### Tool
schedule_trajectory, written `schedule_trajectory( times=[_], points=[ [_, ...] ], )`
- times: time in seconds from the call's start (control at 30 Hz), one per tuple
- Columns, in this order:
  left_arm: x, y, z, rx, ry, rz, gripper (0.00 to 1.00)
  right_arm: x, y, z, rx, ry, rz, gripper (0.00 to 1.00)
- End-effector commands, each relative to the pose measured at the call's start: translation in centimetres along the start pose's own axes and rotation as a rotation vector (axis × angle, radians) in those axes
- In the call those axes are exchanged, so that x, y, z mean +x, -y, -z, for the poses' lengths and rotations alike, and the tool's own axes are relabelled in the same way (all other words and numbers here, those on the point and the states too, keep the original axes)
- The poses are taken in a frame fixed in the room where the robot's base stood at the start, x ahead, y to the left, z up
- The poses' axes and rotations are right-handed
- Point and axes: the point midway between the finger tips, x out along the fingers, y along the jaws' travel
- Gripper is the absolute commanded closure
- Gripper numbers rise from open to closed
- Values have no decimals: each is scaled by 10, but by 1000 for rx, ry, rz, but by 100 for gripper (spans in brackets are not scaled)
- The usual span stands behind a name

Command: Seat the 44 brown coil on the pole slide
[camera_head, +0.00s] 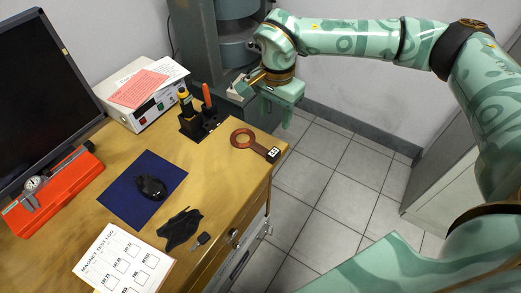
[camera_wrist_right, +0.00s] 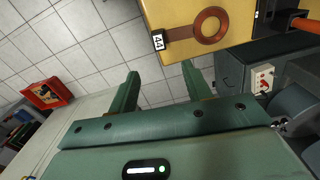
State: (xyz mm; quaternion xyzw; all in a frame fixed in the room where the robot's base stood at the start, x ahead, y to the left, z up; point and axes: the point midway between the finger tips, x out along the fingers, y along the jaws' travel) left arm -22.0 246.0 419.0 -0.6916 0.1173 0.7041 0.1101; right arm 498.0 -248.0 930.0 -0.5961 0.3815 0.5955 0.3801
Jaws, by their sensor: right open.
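The brown coil (camera_head: 259,147) is a flat ring on a short handle with a label at its end. It lies on the wooden desk near the back right corner. It also shows in the right wrist view (camera_wrist_right: 181,33), where the label reads 44. My right gripper (camera_head: 275,112) is beyond the coil, past the desk's edge, apart from it. In the wrist view its two fingers (camera_wrist_right: 161,82) are spread with nothing between them. The large grey magnet (camera_head: 238,32) stands at the back, partly behind my right arm. I cannot clearly make out the pole slide. My left gripper is out of view.
A black holder (camera_head: 200,122) with upright tools stands behind the coil. A white instrument (camera_head: 147,112) with papers on it, a blue mat (camera_head: 122,190) with a computer mouse, a dark cloth (camera_head: 178,229) and a printed sheet (camera_head: 122,264) occupy the desk. Tiled floor lies right of it.

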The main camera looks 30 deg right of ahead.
Motion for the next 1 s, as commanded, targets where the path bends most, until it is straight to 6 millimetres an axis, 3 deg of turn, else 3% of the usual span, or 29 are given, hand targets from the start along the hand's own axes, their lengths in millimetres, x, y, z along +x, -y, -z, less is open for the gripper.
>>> schedule_trajectory(
  times=[0.1,0.3,0.57,0.87,1.0],
  points=[
    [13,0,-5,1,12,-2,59,38,0,-1,1,4,-7,51],
    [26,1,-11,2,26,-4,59,81,0,-1,1,4,-4,51],
    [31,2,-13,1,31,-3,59,99,0,-2,2,2,1,51],
    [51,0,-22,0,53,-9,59,145,-4,-8,4,4,-4,51],
    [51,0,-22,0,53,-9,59,147,-4,-8,3,2,2,51]
  ],
)
